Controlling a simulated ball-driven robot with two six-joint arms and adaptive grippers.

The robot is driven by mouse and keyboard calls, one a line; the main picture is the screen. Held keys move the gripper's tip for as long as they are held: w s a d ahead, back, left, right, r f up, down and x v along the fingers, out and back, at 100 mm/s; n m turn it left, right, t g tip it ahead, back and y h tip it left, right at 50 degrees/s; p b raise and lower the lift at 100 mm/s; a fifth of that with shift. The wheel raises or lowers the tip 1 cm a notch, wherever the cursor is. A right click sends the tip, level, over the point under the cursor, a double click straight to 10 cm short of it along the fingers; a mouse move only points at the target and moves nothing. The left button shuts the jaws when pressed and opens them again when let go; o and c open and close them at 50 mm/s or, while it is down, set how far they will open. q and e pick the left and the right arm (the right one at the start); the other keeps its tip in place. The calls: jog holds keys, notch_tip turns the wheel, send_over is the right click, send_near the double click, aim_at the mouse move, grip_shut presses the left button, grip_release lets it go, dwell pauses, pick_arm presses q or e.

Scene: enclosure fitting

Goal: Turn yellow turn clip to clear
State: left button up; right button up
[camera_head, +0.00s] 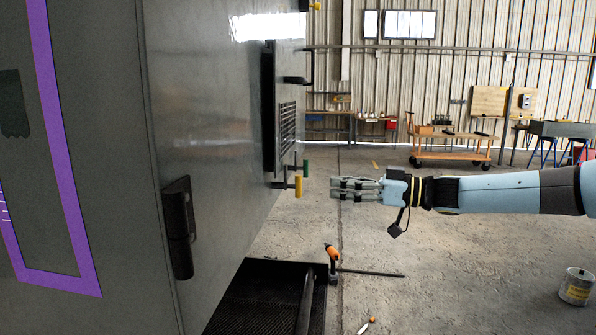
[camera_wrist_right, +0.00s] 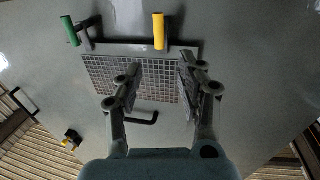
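The yellow turn clip (camera_head: 298,186) stands out from the enclosure's grey side wall, just below a vent panel, with its yellow grip upright. In the right wrist view the yellow clip (camera_wrist_right: 159,31) lies beyond the fingertips, roughly centred between them. A green turn clip (camera_head: 306,167) sits close by; in the right wrist view the green clip (camera_wrist_right: 70,31) is tilted, left of the yellow one. My right gripper (camera_head: 334,188) comes in from the right, pointing at the yellow clip with a gap between them. Its fingers (camera_wrist_right: 160,82) are apart with nothing between them. My left gripper is out of view.
The vent grille (camera_wrist_right: 150,72) and a black bar handle (camera_wrist_right: 143,118) lie on the wall in front of the right gripper. A black hinge-like fitting (camera_head: 180,228) juts from the near wall. An orange-handled tool (camera_head: 332,253) is below. The floor right of the enclosure is mostly open.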

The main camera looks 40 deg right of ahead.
aim_at(298, 184)
jog(key=b+x, duration=0.1)
jog(key=x, duration=0.9)
jog(key=shift+w+a, duration=0.1)
jog(key=shift+w, duration=0.25)
grip_shut()
